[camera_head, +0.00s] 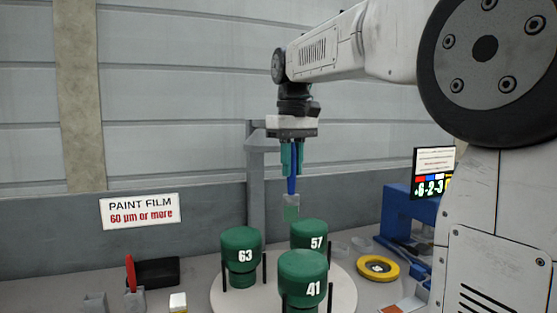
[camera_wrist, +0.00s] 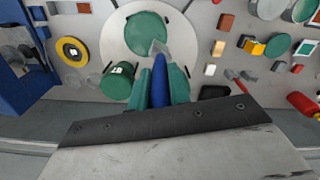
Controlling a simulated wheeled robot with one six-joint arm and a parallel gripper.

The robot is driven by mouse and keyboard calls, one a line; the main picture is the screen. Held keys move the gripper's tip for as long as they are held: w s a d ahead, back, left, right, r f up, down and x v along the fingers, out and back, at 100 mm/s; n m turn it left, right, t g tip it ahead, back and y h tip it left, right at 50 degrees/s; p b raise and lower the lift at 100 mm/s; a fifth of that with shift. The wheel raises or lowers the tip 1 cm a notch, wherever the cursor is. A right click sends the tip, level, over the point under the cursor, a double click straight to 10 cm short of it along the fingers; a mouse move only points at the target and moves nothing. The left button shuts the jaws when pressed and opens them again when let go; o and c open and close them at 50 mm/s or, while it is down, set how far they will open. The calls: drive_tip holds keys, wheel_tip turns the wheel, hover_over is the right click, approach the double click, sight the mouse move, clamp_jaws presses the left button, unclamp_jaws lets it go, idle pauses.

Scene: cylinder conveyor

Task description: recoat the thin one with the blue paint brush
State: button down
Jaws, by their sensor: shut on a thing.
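My gripper (camera_head: 291,170) is shut on the blue paint brush (camera_head: 292,183), which hangs upright with its pale, green-tinged bristles down. Three dark green cylinders stand on a white round turntable (camera_head: 345,292): cylinder 63 (camera_head: 241,250) at left, cylinder 57 (camera_head: 312,234) behind at right, and cylinder 41 (camera_head: 303,272) in front. In the head view the bristles are above the cylinders. In the wrist view the blue brush (camera_wrist: 160,80) has its tip over the edge of a green cylinder top (camera_wrist: 147,30); contact cannot be told. My gripper hides part of the turntable there.
A wall sign (camera_head: 140,211) reads "PAINT FILM 60 µm or more". A red-handled brush (camera_head: 131,274) stands at left near a black box (camera_head: 153,271). A yellow ring (camera_head: 378,266) lies right of the turntable, near a blue machine (camera_head: 405,215). Thin black posts stand beside the cylinders.

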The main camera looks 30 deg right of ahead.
sight(291, 194)
drive_tip(key=shift+w+f, duration=0.1)
drive_tip(key=shift+f, duration=2.4)
